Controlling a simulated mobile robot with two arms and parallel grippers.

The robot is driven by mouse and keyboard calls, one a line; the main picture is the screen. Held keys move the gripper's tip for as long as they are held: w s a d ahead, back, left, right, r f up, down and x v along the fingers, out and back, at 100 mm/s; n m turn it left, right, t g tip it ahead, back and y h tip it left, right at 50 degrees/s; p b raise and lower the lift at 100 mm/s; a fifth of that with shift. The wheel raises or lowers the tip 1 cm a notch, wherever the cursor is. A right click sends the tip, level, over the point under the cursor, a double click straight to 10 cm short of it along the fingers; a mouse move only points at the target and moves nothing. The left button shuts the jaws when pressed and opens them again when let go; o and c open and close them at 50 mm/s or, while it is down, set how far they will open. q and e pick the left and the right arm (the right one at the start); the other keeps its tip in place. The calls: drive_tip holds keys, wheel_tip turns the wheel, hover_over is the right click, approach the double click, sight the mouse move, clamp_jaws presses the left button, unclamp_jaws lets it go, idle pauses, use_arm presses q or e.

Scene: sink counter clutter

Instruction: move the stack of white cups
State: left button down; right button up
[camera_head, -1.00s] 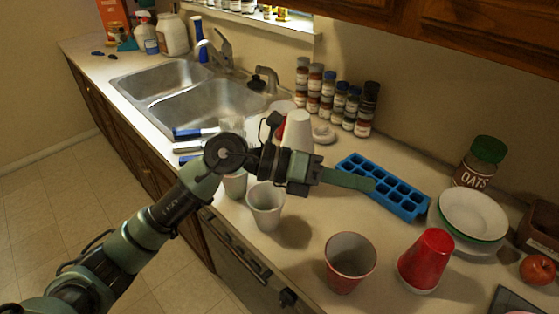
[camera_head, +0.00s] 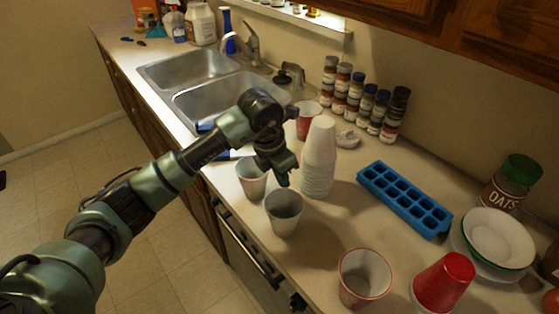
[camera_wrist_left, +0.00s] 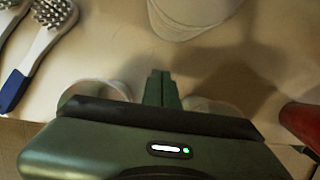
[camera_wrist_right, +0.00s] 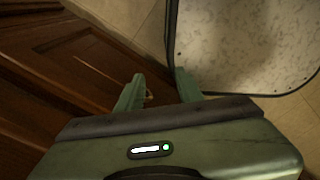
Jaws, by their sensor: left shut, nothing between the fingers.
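The stack of white cups (camera_head: 319,158) stands upside down on the counter in the head view, right of my left gripper (camera_head: 284,178). Part of the stack (camera_wrist_left: 185,14) also shows at the top edge of the left wrist view. My left gripper points down, its fingers (camera_wrist_left: 160,88) shut together with nothing between them, apart from the stack. Two separate upright cups, one pale (camera_head: 251,180) and one white (camera_head: 284,213), stand below and beside this gripper. My right gripper (camera_wrist_right: 158,92) shows only in the right wrist view, open and empty, beside wooden cabinet doors.
A blue ice tray (camera_head: 404,198) lies right of the stack. Spice jars (camera_head: 362,105) line the wall. Brushes (camera_wrist_left: 45,40) lie left of the gripper. Counter between stack and tray is clear.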

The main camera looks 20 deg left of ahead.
use_arm(q)
drive_tip(key=w+d, duration=0.1)
drive_tip(key=w+d+f+p, duration=0.1)
drive_tip(key=shift+w, duration=0.3)
drive_tip(key=shift+w+d+p, duration=0.35)
drive_tip(key=shift+w+p, duration=0.05)
drive_tip(key=shift+w, duration=0.05)
drive_tip(key=shift+f, duration=0.1)
drive_tip(key=shift+w, duration=0.1)
drive_tip(key=w+d+b, duration=0.1)
drive_tip(key=w+b, duration=0.1)
drive_tip(key=w+d+b, duration=0.2)
drive_tip(key=w, duration=0.1)
drive_tip(key=w+d+b, duration=0.2)
drive_tip(key=b, duration=0.1)
drive_tip(key=shift+w+d+f, duration=0.2)
drive_tip(key=shift+w+d+r+b, duration=0.25)
drive_tip(key=shift+w+d+b, duration=0.05)
drive_tip(key=shift+w+b, duration=0.1)
drive_tip(key=shift+a, duration=0.15)
